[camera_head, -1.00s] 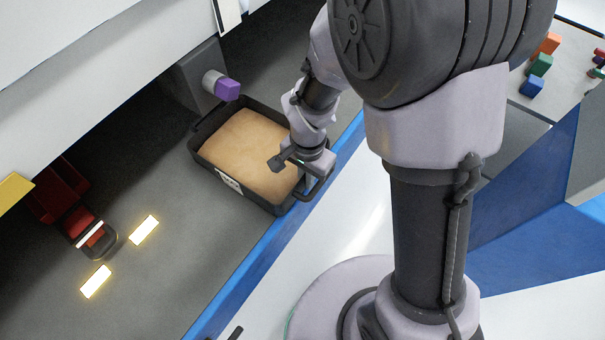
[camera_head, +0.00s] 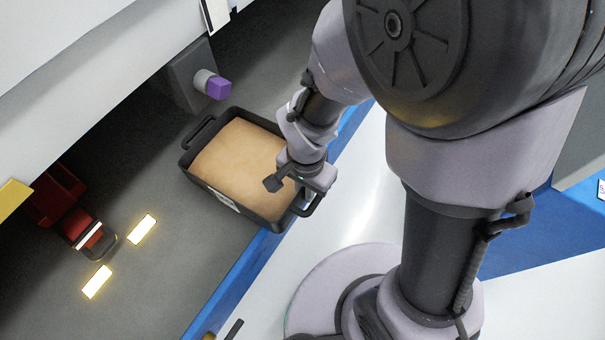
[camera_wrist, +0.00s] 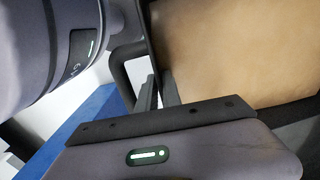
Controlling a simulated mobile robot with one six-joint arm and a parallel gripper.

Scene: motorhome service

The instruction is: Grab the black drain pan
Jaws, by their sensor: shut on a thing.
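The black drain pan (camera_head: 229,203) is a rectangular tray with a tan surface inside, a white label on its near side and a loop handle at each end. In the head view it lies just below the purple-tipped outlet (camera_head: 217,88). In the wrist view the handle (camera_wrist: 124,68) runs to my jaws, and the tan inside (camera_wrist: 240,45) fills the upper right. My wrist hides part of the pan's right end. I cannot tell whether the pan touches the floor.
A red and black item with a white band (camera_head: 88,234) lies on the grey floor at the left, with two glowing panels (camera_head: 142,229) nearby. The white vehicle side (camera_head: 60,75) overhangs at upper left. A blue floor stripe (camera_head: 240,278) runs beside the pan.

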